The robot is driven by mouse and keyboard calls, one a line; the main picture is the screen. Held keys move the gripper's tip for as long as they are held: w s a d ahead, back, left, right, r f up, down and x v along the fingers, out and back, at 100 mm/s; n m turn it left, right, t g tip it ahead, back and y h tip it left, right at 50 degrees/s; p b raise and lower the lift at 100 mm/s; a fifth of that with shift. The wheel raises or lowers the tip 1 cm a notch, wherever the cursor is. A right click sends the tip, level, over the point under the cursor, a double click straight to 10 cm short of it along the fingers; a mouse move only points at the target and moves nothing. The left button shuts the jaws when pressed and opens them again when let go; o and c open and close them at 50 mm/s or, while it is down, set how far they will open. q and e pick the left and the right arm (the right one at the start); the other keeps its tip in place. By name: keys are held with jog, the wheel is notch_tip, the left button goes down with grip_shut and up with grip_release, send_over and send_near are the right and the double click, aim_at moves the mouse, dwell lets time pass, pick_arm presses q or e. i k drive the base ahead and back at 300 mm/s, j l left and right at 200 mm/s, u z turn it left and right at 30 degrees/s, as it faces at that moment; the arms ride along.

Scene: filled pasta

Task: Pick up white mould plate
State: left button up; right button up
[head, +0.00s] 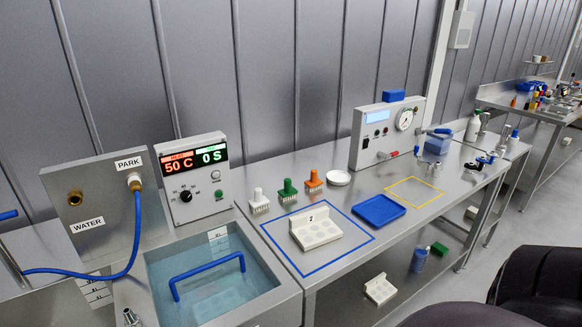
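A white mould plate (318,234) with round cavities and an upright back edge marked "2" lies inside the blue outlined square (343,258) on the steel bench. A similar white plate (380,289) rests on the lower shelf at the front. A plate-like shape with round cavities shows faintly under the water in the bath (218,301). Neither of my grippers shows in the head view, and nothing is seen touching the plate on the bench.
White, green and orange brushes (287,188) and a white dish (338,178) stand behind the square. A blue tray (378,210) is to its right. The water bath with a blue handle (207,270) is to its left. Large dark shapes fill the lower right.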

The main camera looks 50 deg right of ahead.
aim_at(311, 230)
jog(key=z, duration=1.6)
jog(key=l+u, duration=0.15)
jog(key=u, duration=0.95)
jog(key=l+u, duration=0.4)
jog(key=k+l+u, duration=0.1)
jog(key=l+u, duration=0.3)
jog(key=k+l+u, duration=0.15)
jog(key=l, duration=0.25)
jog(key=k+l+u, duration=0.15)
jog(key=l, duration=0.25)
